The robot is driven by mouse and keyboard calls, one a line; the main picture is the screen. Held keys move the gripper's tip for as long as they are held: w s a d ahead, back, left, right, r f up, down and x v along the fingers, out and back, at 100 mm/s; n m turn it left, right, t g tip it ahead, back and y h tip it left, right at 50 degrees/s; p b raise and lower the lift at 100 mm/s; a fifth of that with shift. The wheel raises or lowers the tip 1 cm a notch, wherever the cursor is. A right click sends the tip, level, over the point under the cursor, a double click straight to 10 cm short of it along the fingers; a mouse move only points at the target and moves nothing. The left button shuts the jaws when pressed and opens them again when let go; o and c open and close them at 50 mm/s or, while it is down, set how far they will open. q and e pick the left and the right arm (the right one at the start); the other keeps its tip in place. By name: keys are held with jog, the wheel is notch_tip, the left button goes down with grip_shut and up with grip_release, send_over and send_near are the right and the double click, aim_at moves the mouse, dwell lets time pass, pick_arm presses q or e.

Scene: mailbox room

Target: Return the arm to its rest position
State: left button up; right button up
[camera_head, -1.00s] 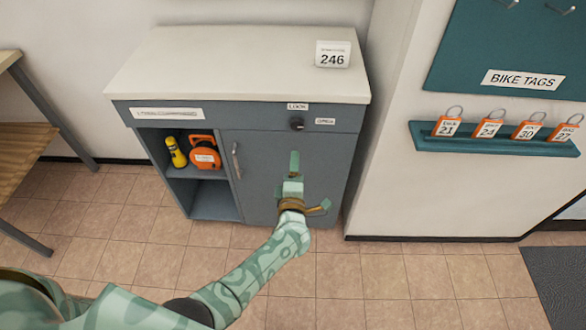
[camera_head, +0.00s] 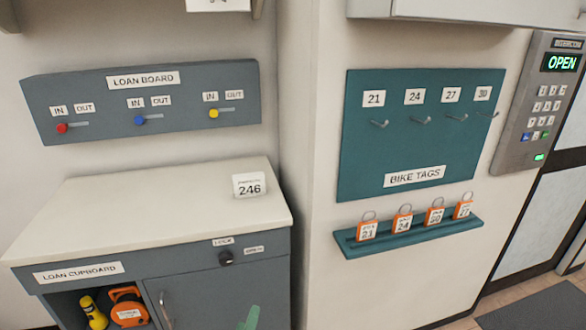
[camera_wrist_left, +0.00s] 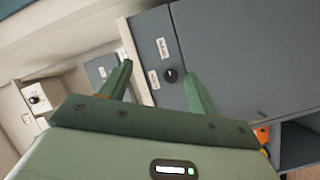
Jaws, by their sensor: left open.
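My left gripper (camera_wrist_left: 157,88) is open and empty in the left wrist view, its two green fingers spread apart. In the head view only a green fingertip (camera_head: 249,318) shows at the bottom edge, in front of the cupboard door. The rest of my left arm is out of the head view. The loan cupboard (camera_head: 75,210) is grey with a white top, and its dark knob (camera_head: 226,257) sits between the LOCK and OPEN labels. The knob also shows beyond the fingers in the left wrist view (camera_wrist_left: 170,75). My right gripper is not in view.
A yellow torch (camera_head: 94,313) and an orange item (camera_head: 128,307) are in the cupboard's open shelf. A 246 sign (camera_head: 249,186) stands on top. The loan board (camera_head: 180,93), teal bike-tag board (camera_head: 420,130), tag ledge (camera_head: 410,241) and keypad panel (camera_head: 545,105) are on the walls.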

pick_arm(q)
jog(key=s+a+f+m+g+h, duration=0.1)
jog(key=s+a+m+g, duration=0.2)
jog(key=s+m+g, duration=0.6)
jog(key=s+a+r+m+g+y, duration=0.1)
jog(key=s+a+r+m+y, duration=0.3)
jog(key=s+a, duration=0.35)
jog(key=s+a+r+m+g+y, duration=0.1)
jog(key=s+a+m+y, duration=0.2)
jog(key=s+a+m, duration=0.35)
jog(key=s+d+f+n+g+h, duration=0.15)
jog(key=s+f, duration=0.25)
jog(key=f, duration=0.9)
jog(key=s+d+f+n+g+h, duration=0.15)
jog(key=s+f, duration=0.25)
jog(key=f, duration=0.8)
jog(key=s+f+n+g, duration=0.1)
jog(key=s+f, duration=0.6)
jog(key=s, duration=0.3)
jog(key=s+f+n+g+h, duration=0.1)
jog(key=s+f, duration=0.6)
jog(key=s, duration=0.3)
jog(key=shift+s+d+f+g, duration=0.2)
jog(key=shift+s+f+g, duration=0.05)
jog(key=shift+f+g, duration=0.15)
